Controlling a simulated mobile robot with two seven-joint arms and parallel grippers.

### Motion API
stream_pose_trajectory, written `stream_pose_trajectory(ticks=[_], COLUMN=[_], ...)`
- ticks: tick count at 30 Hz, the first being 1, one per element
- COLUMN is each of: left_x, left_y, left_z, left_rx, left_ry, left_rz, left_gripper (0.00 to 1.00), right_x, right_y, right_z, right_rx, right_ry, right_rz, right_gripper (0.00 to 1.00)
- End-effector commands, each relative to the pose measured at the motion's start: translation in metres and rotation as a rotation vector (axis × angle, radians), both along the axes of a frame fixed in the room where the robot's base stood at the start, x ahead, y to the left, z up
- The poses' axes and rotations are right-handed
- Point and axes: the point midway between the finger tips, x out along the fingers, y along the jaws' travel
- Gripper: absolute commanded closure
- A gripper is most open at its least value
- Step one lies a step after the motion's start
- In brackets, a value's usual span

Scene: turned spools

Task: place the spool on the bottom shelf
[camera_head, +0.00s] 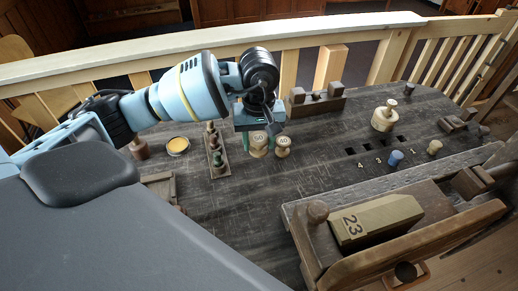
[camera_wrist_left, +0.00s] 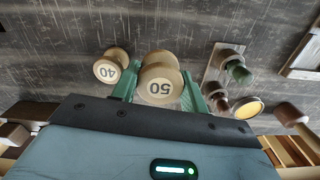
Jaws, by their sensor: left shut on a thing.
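A pale wooden spool marked 50 (camera_head: 258,144) is between the green fingers of my left gripper (camera_head: 262,128), just above or on the dark bench. I cannot make out a bottom shelf in either view. My right gripper is not in view.
A narrow rack (camera_head: 221,171) with dark and green turned pieces and a yellow-topped tin (camera_head: 178,146) are left of the spool. A dark wooden holder (camera_head: 316,104) is behind. A cream pot (camera_head: 384,119), a blue peg (camera_head: 395,158) and a block marked 23 (camera_head: 377,218) are at right.

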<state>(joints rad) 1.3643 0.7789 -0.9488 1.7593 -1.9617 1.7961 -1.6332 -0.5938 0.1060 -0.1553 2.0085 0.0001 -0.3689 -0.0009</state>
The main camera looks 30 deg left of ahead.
Motion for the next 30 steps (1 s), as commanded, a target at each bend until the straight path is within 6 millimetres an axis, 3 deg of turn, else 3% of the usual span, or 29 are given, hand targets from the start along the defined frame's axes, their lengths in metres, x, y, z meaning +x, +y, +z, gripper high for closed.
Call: stream_pose_trajectory(ticks=[5, 13, 25, 26, 28, 30], left_x=[0.0, -0.001, 0.0, 0.0, 0.0, 0.0], left_y=[0.0, 0.0, 0.0, 0.0, 0.0, 0.0], left_z=[-0.004, -0.036, -0.042, -0.042, -0.041, -0.041], left_rx=[0.001, 0.001, 0.001, 0.001, 0.001, 0.001], left_ry=[0.001, 0.002, 0.001, 0.001, -0.001, -0.001], left_rz=[0.0, 0.0, -0.001, -0.001, -0.001, 0.0], left_gripper=[0.78, 0.78, 0.78, 0.54, 0.47, 0.47], right_x=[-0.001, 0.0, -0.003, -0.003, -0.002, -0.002], right_y=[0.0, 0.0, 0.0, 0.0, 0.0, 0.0], right_z=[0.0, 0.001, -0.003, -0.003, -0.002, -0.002], right_rx=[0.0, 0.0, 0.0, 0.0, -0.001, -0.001], right_ry=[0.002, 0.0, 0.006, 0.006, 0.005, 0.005], right_rz=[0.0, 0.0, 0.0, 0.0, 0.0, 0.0], right_gripper=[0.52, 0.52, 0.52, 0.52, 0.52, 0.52])
